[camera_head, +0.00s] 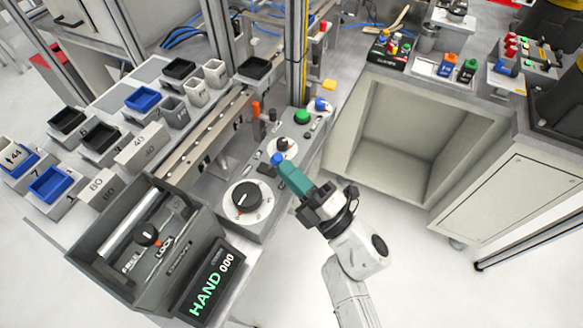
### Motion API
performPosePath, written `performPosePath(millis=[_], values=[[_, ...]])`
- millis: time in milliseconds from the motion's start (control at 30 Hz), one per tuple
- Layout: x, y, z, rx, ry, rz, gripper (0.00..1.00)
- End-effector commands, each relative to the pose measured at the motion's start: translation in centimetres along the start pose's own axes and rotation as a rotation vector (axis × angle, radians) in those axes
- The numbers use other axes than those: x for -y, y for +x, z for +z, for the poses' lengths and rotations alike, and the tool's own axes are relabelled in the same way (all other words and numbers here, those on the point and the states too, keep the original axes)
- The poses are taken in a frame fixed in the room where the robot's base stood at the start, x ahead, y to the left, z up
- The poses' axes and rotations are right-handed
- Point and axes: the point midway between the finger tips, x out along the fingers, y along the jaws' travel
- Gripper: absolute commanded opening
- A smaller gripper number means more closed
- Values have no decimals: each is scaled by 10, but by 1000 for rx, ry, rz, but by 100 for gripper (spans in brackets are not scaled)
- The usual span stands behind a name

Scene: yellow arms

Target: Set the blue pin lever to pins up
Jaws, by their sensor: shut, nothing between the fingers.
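A blue ball-shaped knob (277,158) shows on the grey control console, right at the tip of my gripper in the picture. It looks like the end of the blue pin lever; its stem is hidden or too small to make out. My gripper (285,169), with teal fingers, is shut and empty. It reaches in from the lower right. I cannot tell whether the fingertips touch the knob or are just in front of it. Another blue knob (320,104) stands at the far end of the console, beyond a green button (302,117).
A large black dial (246,197) lies left of my gripper, and a smaller dial (284,146) just behind the blue knob. An orange-topped lever (256,109) stands farther back. A grey box with a HAND display (212,284) is front left. Open floor lies right of my arm.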

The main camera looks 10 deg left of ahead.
Motion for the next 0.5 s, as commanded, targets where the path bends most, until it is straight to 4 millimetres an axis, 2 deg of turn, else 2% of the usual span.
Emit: performPosePath(millis=[33,267,500], values=[[-7,3,0,2,-5,-18,0],[-14,11,-2,3,-42,-148,0],[-13,23,-6,-1,-39,-148,0]])
